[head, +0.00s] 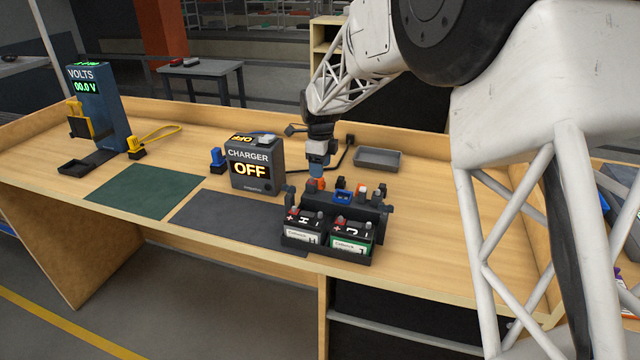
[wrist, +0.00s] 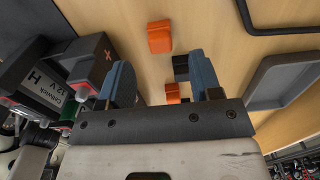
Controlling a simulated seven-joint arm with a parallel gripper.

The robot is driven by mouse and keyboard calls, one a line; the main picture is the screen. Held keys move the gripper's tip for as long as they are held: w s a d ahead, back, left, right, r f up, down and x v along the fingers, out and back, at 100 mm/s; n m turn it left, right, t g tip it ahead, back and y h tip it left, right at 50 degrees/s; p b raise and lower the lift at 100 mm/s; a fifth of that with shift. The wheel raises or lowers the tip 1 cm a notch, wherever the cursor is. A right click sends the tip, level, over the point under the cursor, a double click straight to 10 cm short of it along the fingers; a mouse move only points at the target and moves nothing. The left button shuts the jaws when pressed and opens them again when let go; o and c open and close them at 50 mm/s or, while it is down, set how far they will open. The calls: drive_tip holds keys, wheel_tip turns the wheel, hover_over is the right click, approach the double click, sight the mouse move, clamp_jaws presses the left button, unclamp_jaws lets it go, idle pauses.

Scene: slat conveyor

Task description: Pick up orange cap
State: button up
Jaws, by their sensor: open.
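My gripper (head: 319,165) points down over the bench behind the battery tray, its blue fingers apart. An orange piece (head: 315,184) shows right below the fingertips in the head view. I cannot tell there whether they touch it. In the wrist view the gripper (wrist: 157,68) is open, with bare wood between its fingertips. One orange cap-like block (wrist: 160,37) lies just beyond the fingertips. A second orange piece (wrist: 172,92) with dark parts shows between the fingers, partly hidden by the gripper body. I cannot tell which is the orange cap.
Two batteries (head: 352,241) stand in a black tray at the bench's front, with a dark rack (head: 372,219) of small parts behind. A charger reading OFF (head: 255,165) stands to the left. A grey tray (head: 379,158) lies behind right. Green and dark mats (head: 143,191) lie clear.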

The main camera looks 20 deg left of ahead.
drive_tip(key=shift+f, duration=2.6)
drive_tip(key=c, duration=1)
drive_tip(key=shift+r, duration=5)
